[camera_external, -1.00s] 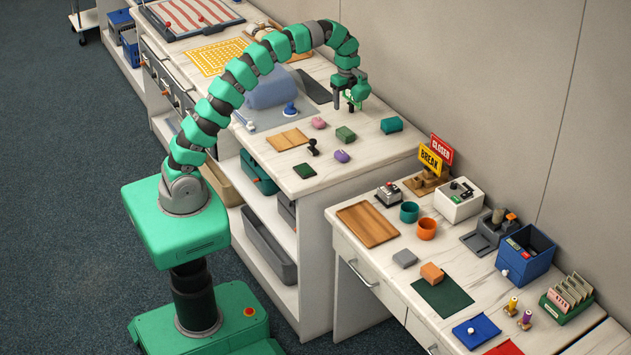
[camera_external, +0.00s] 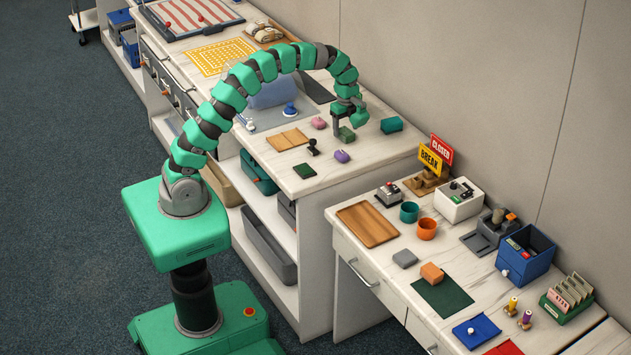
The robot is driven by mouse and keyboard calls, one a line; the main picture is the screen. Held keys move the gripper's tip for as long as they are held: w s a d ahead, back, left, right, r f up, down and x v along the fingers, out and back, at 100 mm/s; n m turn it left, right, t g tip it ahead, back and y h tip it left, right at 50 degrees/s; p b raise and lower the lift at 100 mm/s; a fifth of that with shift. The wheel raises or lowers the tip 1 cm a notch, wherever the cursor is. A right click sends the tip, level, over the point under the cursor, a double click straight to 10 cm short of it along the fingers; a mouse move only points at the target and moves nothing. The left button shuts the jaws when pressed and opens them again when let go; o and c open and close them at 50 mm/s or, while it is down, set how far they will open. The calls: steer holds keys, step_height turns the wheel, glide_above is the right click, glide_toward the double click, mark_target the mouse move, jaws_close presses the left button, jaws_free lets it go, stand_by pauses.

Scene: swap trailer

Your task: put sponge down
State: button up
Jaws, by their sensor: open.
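A small green block (camera_external: 346,135), which may be the sponge, sits on the marble-patterned counter (camera_external: 372,158). My gripper (camera_external: 345,127) is open, pointing down right at this block; whether its fingers touch it is too small to tell. A teal block (camera_external: 391,125) lies to the right. A pink piece (camera_external: 319,123) and a purple piece (camera_external: 342,156) lie nearby. On the lower desk are a grey block (camera_external: 405,258) and an orange block (camera_external: 432,273) by a dark green mat (camera_external: 443,297). I cannot tell for certain which block is the sponge.
A black stamp-like piece (camera_external: 313,147), a wooden board (camera_external: 287,139) and a dark green pad (camera_external: 304,171) lie left of the gripper. The wall stands close behind the counter. Yellow and red signs (camera_external: 430,159) stand to the right. The counter's front right is clear.

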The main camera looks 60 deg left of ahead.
step_height(320, 180, down, 3)
steer(key=shift+r, duration=0.2)
steer(key=c, duration=1.1)
steer(key=shift+r, duration=0.1)
